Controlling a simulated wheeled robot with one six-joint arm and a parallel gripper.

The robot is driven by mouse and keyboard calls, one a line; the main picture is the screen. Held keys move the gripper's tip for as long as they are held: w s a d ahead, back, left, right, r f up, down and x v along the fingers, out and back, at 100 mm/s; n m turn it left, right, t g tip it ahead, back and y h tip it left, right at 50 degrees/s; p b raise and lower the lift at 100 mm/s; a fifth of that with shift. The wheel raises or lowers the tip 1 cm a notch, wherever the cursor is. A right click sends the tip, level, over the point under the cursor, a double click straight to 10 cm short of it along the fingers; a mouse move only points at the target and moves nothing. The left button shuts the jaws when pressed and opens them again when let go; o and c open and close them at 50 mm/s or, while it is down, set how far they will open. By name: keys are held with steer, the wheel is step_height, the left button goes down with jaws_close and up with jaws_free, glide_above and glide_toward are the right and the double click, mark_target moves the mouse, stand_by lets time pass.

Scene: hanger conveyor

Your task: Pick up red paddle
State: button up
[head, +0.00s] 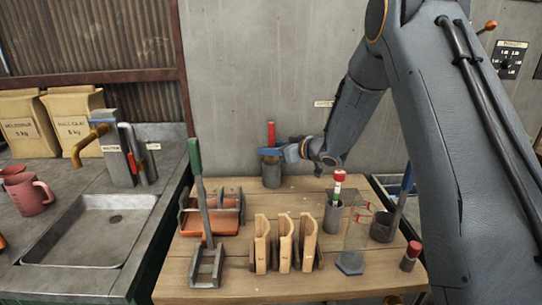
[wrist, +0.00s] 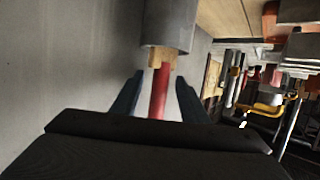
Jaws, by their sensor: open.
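The red paddle (head: 271,130) stands upright in a grey cup (head: 271,176) at the back of the wooden table, by the wall. Only its red handle shows; its lower end is hidden by my gripper and the cup. My gripper (head: 276,151) reaches in from the right, just above the cup rim. In the wrist view the red handle (wrist: 159,92) appears between the two spread fingers of my gripper (wrist: 157,95), with gaps on both sides. A tan wooden part shows at the mouth of the cup (wrist: 168,22).
A green-handled tool (head: 195,160) stands upright at the table's left, by a reddish tray (head: 208,220). Wooden holders (head: 284,245) stand at the front. A cup with a red-topped tube (head: 338,190) and a glass cylinder (head: 356,238) stand right. A sink (head: 95,230) lies left.

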jaws_close()
